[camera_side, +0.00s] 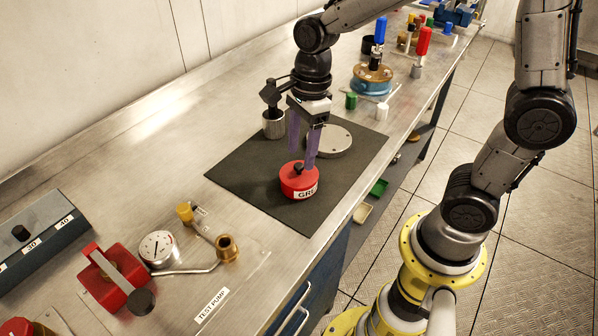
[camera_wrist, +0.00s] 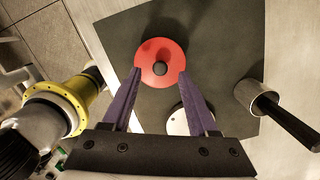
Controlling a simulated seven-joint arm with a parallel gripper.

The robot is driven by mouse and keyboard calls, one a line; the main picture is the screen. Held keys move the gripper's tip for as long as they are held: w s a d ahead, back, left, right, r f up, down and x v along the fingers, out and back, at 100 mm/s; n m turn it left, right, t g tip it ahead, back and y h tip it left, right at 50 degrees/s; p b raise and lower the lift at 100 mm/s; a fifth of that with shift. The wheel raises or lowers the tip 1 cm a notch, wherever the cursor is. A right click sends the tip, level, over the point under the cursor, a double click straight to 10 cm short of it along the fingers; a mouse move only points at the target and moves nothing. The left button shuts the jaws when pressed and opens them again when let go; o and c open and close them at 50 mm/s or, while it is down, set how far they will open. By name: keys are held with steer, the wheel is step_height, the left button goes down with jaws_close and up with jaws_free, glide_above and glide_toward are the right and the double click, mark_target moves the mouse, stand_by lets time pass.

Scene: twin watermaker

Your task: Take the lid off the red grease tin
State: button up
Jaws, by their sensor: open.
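The red grease tin (camera_side: 300,186) stands upright on the dark mat (camera_side: 240,180), with its lid on and a black knob (camera_side: 298,167) on top. Its label is partly legible as "GRE". In the wrist view the tin's round red lid (camera_wrist: 160,46) and dark knob (camera_wrist: 160,69) show just beyond the fingertips. My gripper (camera_side: 301,152) points down above the tin, its purple fingers apart. In the wrist view my open gripper (camera_wrist: 159,78) has a finger to each side of the knob's line, with nothing held. I cannot tell the exact height between fingertips and knob.
A grey metal disc (camera_side: 330,141) lies on the mat behind the tin. A metal cup with a dark-handled tool (camera_side: 273,122) stands at the mat's back left. The test pump (camera_side: 160,247) is at front left. Bare mat lies left of the tin.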

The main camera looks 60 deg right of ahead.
mark_target(299, 170)
steer(key=shift+w+a+f, duration=0.1)
steer(key=shift+a+f, duration=0.1)
steer(key=shift+f, duration=1.2)
jaws_close()
